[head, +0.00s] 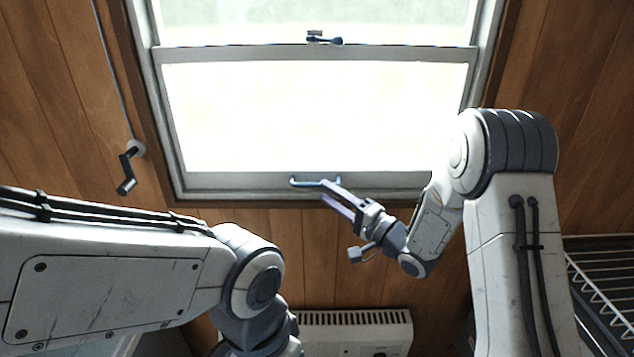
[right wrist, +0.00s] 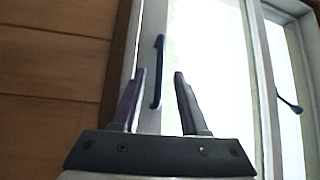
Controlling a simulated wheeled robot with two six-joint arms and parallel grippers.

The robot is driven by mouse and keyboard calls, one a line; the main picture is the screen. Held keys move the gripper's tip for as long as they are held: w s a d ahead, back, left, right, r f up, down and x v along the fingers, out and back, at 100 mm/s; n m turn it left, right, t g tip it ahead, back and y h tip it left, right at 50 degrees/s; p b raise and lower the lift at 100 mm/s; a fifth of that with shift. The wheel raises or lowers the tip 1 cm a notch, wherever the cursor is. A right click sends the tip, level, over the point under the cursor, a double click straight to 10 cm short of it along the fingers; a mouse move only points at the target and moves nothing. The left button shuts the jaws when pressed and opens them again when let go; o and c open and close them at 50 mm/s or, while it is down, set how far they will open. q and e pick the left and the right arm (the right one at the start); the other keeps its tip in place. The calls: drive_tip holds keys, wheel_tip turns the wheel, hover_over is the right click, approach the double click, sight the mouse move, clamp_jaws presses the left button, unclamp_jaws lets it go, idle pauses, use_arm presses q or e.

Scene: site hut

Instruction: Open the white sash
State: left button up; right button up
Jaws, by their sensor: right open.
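The white sash (head: 240,181) is the lower window panel and sits down in its frame. A blue bar handle (head: 300,182) is fixed on its bottom rail. A dark blue latch lever (head: 323,39) sits on the rail at its top, pointing right. My right gripper (head: 324,191) is open, with its fingertips at the handle's right part. In the right wrist view the handle (right wrist: 158,70) appears between the two spread fingers, closer to the left one; contact cannot be told. The latch lever also shows there (right wrist: 290,102). My left arm enters from the left, its gripper out of view.
A dark crank (head: 128,170) with a cord or rod above it is on the wood wall left of the window. A white heater (head: 355,330) stands low below the window. A wire rack (head: 605,295) is at the lower right.

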sight(317, 185)
drive_tip(key=x, duration=0.5)
drive_tip(key=shift+p, duration=0.4)
drive_tip(key=shift+d, duration=0.1)
clamp_jaws()
idle(0.9)
